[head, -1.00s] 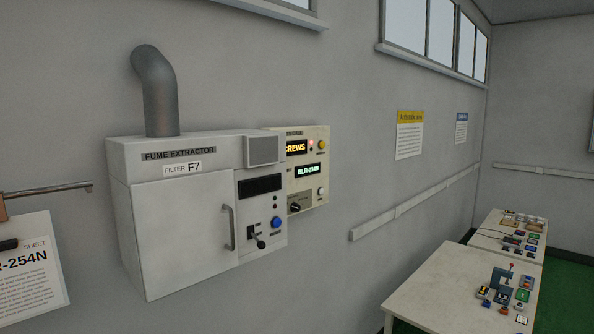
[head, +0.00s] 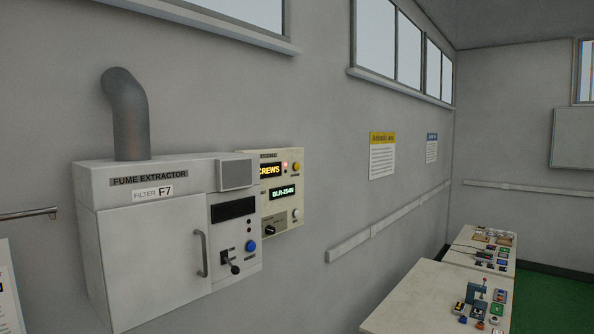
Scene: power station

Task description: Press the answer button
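No button in the head view has a label that I can read as "answer". A cream wall panel (head: 283,222) shows two lit displays, one ending in "CREWS" (head: 270,170) and one reading "BLR-254N" (head: 284,192). It has a yellow button (head: 296,166) with a small red light beside it, a white button (head: 295,214) and a black knob (head: 270,230). The fume extractor (head: 150,250) to its left has a blue button (head: 251,246) and a lever switch (head: 231,264). Neither of my grippers is in view.
A white workbench (head: 405,300) with small devices stands at the lower right, with another bench (head: 462,256) behind it. A rail (head: 390,218) runs along the wall. Green floor (head: 545,300) shows beyond the benches.

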